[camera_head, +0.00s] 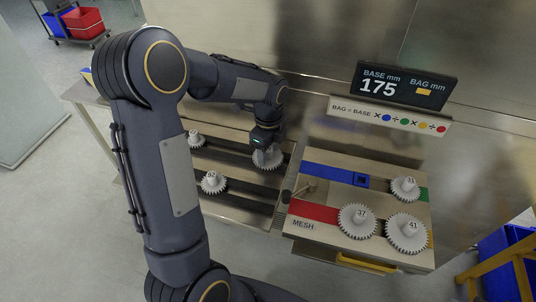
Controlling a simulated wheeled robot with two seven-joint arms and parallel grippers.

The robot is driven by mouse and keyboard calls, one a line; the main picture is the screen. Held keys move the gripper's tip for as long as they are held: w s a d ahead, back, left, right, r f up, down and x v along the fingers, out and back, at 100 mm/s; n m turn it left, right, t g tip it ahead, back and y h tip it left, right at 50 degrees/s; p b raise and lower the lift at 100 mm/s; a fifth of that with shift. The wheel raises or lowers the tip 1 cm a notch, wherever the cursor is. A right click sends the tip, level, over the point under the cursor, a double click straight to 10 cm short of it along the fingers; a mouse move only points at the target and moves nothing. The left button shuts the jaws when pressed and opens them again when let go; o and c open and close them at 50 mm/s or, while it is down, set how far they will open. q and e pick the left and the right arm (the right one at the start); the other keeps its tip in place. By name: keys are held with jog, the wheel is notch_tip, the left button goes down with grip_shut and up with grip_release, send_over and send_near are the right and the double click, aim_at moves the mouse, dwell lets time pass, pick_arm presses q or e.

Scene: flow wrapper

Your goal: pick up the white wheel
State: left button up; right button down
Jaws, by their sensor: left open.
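Several white toothed wheels with hubs are in view. One white wheel (274,161) lies on the left panel, directly under my left gripper (265,147). The gripper points down at its hub with open jaws; it covers part of the wheel, and I cannot tell whether the fingers touch it. Two smaller white wheels lie further left on the same panel, one at the back (195,141) and one nearer the front (213,184). On the right panel sit wheels marked 31 (405,190), 37 (357,222) and 41 (408,234). My right gripper is not in view.
The right panel has a blue strip (325,172), a red strip (313,211) and a small lever (302,190). A display (406,86) reading 175 and a sign (388,115) stand behind. A yellow handle (366,264) is at the front. Dark slots cross the left panel.

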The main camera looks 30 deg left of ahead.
pick_arm(q)
jog(key=shift+c, duration=0.3)
grip_shut()
jog(key=shift+r, duration=0.2)
jog(key=shift+w+r, duration=0.1)
jog(key=shift+r, duration=0.15)
notch_tip(320, 180, up, 2)
jog(key=shift+r, duration=0.15)
jog(key=s+d+r+b, duration=0.3)
jog(key=s+d+r, duration=0.4)
jog(key=s+r, duration=0.3)
jog(key=shift+s+d, duration=0.15)
jog(key=shift+s, duration=0.95)
